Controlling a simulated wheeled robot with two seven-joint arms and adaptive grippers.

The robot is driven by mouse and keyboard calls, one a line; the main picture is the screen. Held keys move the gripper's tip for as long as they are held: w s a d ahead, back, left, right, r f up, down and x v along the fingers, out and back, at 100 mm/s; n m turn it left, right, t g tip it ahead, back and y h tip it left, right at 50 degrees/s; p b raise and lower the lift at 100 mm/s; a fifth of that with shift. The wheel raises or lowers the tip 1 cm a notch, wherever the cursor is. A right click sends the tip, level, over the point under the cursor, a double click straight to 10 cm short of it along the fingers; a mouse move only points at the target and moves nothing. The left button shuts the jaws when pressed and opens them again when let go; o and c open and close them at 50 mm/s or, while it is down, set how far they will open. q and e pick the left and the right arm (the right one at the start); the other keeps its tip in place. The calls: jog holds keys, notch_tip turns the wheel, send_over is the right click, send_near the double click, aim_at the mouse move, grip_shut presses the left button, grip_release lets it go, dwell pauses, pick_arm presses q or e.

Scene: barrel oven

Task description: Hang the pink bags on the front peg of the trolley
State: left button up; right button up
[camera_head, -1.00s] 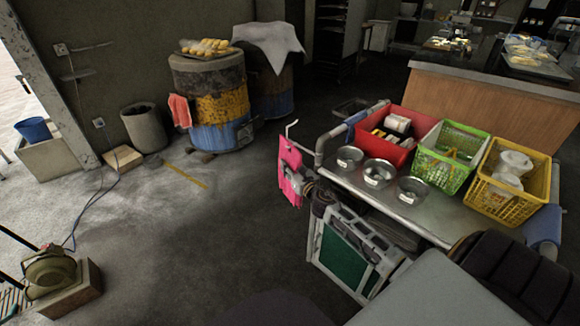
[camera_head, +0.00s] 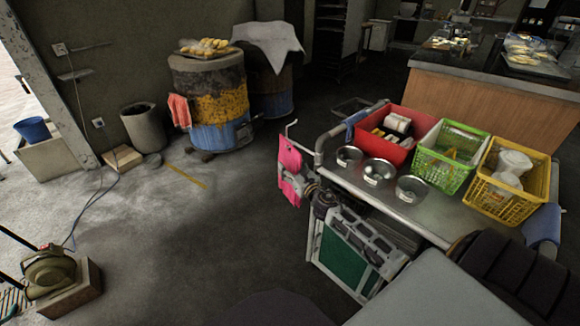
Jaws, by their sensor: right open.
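The pink bags (camera_head: 289,157) hang from the white front peg (camera_head: 290,127) at the left end of the metal trolley (camera_head: 345,190). The bags drop down beside the trolley's grey corner post. My right gripper (camera_head: 292,184) is at the lower part of the bags, with its arm behind it to the right. It is open, and parts of its fingers show against the pink. I cannot tell whether it touches the bags. My left gripper is not in view.
Red (camera_head: 394,136), green (camera_head: 452,156) and yellow (camera_head: 510,181) baskets and several metal bowls (camera_head: 379,171) stand on the trolley. A green-panelled frame (camera_head: 347,258) is below. Barrel ovens (camera_head: 212,103) stand behind. Floor left of the bags is clear.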

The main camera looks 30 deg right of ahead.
jog(key=shift+s+a, duration=0.15)
jog(key=shift+s, duration=1.55)
jog(key=shift+s+a, duration=0.1)
jog(key=shift+s, duration=1.6)
